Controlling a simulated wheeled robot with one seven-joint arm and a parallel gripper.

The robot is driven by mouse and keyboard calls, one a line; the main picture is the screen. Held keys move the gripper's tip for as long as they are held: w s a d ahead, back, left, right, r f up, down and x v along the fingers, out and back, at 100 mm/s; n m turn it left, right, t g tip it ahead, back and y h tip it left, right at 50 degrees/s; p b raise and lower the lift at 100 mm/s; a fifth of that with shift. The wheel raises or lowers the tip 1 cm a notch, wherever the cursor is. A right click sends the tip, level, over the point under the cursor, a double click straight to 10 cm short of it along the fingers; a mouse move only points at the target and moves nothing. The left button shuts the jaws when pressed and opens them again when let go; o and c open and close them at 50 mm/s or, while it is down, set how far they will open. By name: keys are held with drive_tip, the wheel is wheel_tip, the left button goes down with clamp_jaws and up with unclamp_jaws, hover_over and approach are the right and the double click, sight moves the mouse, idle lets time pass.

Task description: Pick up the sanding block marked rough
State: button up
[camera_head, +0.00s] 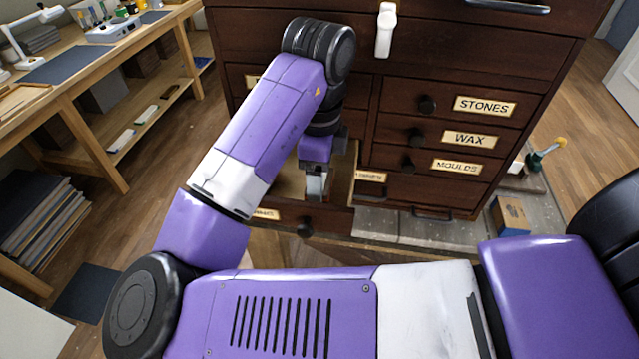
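My gripper (316,190) points down into an open drawer (330,218) at the lower left of the dark wooden cabinet. Its fingers are small and partly hidden by my own arm, so I cannot tell whether they are open or shut. No sanding block can be made out; the drawer's inside is mostly hidden behind my arm and gripper. The drawer's front has a dark round knob (305,229) and a pale label (266,214), partly covered and not readable.
The cabinet (450,65) has shut drawers labelled STONES (485,106), WAX (469,139) and MOULDS (457,167). A white handle-like object (386,30) is on its upper front. A wooden workbench (120,50) is at the left.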

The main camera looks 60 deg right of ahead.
drive_tip(key=shift+r, duration=0.1)
wheel_tip(320, 180, up, 20)
idle(0.7)
